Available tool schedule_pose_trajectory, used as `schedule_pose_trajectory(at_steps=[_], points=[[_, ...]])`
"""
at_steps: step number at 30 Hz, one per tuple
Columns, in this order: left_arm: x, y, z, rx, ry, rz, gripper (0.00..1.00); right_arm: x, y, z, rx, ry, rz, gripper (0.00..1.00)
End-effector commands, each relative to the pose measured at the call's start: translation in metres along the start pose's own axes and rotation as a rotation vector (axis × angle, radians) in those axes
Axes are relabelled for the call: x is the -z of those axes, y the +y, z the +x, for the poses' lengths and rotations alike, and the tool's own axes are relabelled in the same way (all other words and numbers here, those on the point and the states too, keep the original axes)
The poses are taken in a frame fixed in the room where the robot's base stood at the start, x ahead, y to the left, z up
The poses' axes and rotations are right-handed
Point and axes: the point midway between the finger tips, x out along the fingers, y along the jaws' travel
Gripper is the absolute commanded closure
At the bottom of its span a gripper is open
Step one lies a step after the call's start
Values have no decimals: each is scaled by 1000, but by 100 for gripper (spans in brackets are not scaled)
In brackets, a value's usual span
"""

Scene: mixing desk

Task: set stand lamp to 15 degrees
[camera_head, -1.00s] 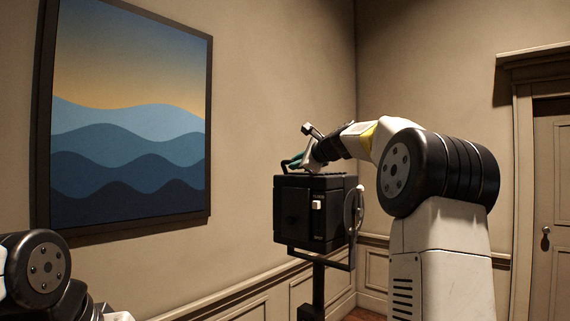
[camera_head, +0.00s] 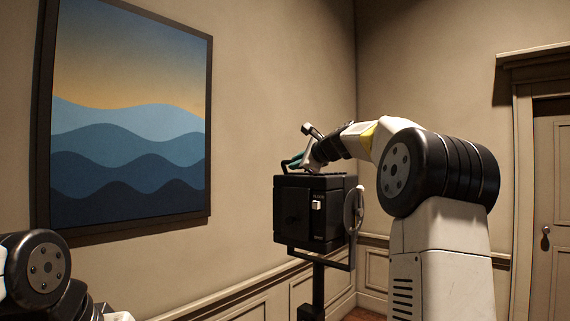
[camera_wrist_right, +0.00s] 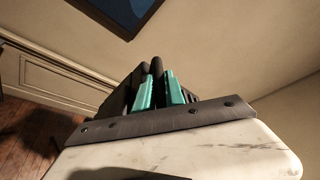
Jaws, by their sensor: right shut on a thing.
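The stand lamp (camera_head: 296,209) is a black box-shaped head on a black stand post (camera_head: 318,285), held in a yoke. It has a small white switch (camera_head: 316,205) on its face and a pale round knob at its right side. My right gripper (camera_head: 296,163) is at the top of the lamp, shut on its black top handle (camera_head: 286,164). In the right wrist view the teal fingers (camera_wrist_right: 158,91) close around a dark bar, with the lamp's dark body behind. The lamp's exact tilt angle is not readable. My left gripper is out of view; only part of that arm shows.
A framed picture of blue waves (camera_head: 130,120) hangs on the wall to the left. Wood panelling (camera_head: 240,300) runs along the lower wall behind the lamp. A door (camera_head: 553,200) stands at the far right. The air left of the lamp is clear.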

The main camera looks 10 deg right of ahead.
Motion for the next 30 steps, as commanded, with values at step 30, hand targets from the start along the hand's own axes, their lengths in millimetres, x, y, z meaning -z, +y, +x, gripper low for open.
schedule_pose_trajectory(at_steps=[30], points=[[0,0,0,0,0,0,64,-6,56,-4,-2,2,3,100]])
